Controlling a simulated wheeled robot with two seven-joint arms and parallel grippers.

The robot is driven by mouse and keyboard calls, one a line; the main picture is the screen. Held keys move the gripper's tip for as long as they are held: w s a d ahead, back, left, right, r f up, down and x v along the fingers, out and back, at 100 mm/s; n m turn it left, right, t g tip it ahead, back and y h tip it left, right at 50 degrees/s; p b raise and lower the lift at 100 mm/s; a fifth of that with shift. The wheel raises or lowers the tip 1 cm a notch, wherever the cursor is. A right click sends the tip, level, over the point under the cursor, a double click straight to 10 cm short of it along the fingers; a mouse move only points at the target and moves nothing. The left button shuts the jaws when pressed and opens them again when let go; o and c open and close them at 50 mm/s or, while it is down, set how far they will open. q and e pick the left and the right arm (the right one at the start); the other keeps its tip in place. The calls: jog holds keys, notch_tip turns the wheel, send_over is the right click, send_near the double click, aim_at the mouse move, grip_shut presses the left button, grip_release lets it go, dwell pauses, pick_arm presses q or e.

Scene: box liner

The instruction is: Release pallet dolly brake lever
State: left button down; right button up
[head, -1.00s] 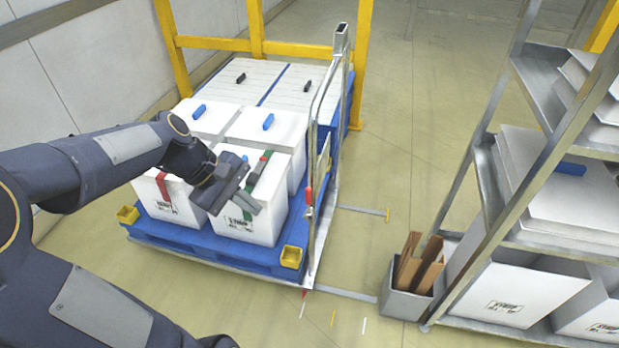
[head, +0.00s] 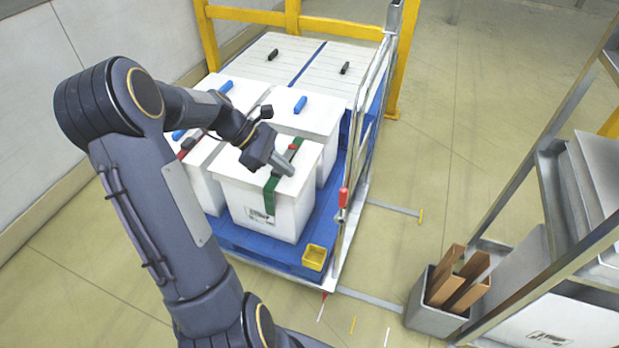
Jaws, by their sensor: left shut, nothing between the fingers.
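The pallet dolly (head: 325,284) has a blue deck loaded with white boxes. Its upright metal frame (head: 366,130) stands along the right side. A lever with a red grip (head: 343,198) sits on that frame near the front corner and points up. My left gripper (head: 288,169) is shut and empty. It is over the front white box (head: 290,217), by the green strap (head: 270,192) and a small red piece on it, left of the red-gripped lever and apart from it. My right gripper is not in view.
A grey bin with brown pieces (head: 428,311) stands on the floor beside a metal shelf (head: 540,262) at right. Yellow rails (head: 293,17) stand behind. Floor between dolly and shelf is mostly clear, with metal bars.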

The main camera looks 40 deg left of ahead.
aim_at(343, 192)
pick_arm(q)
jog(key=d+r+b+x, duration=0.2)
jog(key=x, duration=1)
jog(key=shift+w, duration=0.35)
jog(key=shift+y, duration=0.7)
jog(key=d+p, duration=0.2)
jog(key=p, duration=0.1)
jog(key=w+d+r+p, duration=0.1)
jog(key=d, duration=0.1)
jog(key=shift+p, duration=0.35)
jog(key=shift+d+f, duration=0.2)
jog(key=shift+a+r, duration=0.1)
